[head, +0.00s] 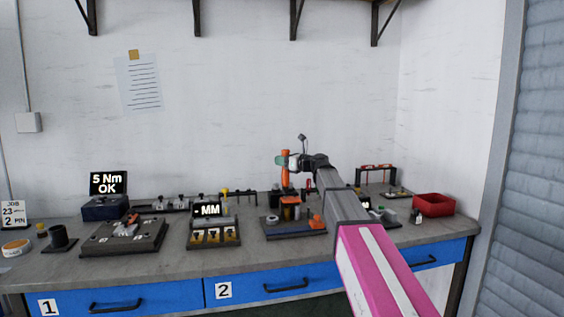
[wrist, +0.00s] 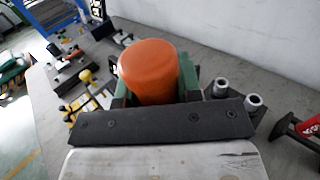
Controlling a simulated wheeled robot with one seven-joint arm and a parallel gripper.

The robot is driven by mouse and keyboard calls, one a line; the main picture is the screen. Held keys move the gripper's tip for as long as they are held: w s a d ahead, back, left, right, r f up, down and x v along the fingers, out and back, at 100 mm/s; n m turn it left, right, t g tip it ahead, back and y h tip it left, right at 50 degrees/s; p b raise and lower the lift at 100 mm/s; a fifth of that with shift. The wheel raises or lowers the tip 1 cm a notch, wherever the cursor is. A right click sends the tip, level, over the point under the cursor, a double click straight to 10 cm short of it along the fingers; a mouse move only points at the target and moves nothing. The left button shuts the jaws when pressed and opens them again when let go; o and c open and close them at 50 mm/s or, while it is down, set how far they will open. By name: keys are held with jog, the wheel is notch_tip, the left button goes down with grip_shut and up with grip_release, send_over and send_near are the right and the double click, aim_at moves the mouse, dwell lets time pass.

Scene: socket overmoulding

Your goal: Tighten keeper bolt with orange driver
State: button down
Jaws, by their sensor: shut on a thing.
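The orange driver (head: 286,171) stands roughly upright in the head view, at the back of the bench right of centre. My gripper (head: 290,162) is shut on its handle. In the wrist view the rounded orange handle top (wrist: 148,68) sits between the green-padded jaws. The driver's lower end meets a dark stand area, and I cannot tell whether it is in a holder or clear of it. I cannot make out the keeper bolt.
A tray marked "MM" (head: 213,242) stands at centre, and a dark board (head: 298,233) with orange parts lies in front of my gripper. A red bin (head: 433,205) is at the right. A red-handled tool (wrist: 308,127) and two grey cylinders (wrist: 221,87) are close by in the wrist view.

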jog(key=shift+f, duration=1.3)
dwell(2.7)
